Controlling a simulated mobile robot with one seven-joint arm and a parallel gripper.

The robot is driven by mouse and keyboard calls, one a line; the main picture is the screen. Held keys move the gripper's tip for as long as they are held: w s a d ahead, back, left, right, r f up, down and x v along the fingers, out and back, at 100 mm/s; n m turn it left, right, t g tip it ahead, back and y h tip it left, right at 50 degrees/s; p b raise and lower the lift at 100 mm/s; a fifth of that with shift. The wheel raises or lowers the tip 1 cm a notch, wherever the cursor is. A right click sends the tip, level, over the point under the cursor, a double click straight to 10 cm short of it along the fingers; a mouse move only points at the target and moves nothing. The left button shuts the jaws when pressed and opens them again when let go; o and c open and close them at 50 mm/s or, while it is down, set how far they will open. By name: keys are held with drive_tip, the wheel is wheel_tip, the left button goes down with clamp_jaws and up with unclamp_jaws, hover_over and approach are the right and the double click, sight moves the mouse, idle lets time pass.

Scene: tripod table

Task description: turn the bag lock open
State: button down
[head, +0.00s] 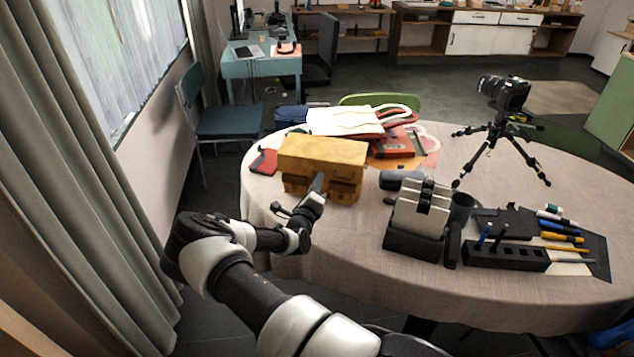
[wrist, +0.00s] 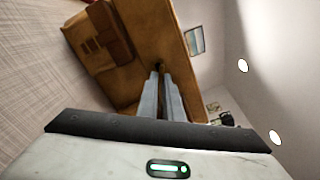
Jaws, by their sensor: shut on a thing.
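The tan-brown bag (head: 322,151) stands upright on the table, its front with pockets facing my arm. In the wrist view the bag (wrist: 150,30) appears tilted, with a pocket to the left. My gripper (head: 319,180) is at the middle of the bag's front, between the two pockets. In the wrist view its two fingers (wrist: 159,68) are close together, tips against the bag at a small dark spot. The gripper is shut on the bag lock, which is mostly hidden by the fingertips, so its turn angle cannot be told.
A red item (head: 264,162) lies left of the bag. A red box (head: 393,143) and white cloth bag (head: 345,121) lie behind. A black-and-white device (head: 418,215) stands right of my gripper, and a camera tripod (head: 495,150) farther right. The cloth in front of the bag is clear.

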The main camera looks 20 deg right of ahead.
drive_tip(key=n, duration=0.6)
drive_tip(key=shift+r, duration=0.15)
idle(0.4)
drive_tip(key=c, duration=1.9)
unclamp_jaws()
drive_tip(key=shift+s, duration=0.15)
drive_tip(key=v, duration=1.7)
drive_tip(key=shift+s+a+p, duration=0.1)
drive_tip(key=shift+a+p, duration=0.05)
drive_tip(key=shift+p, duration=0.25)
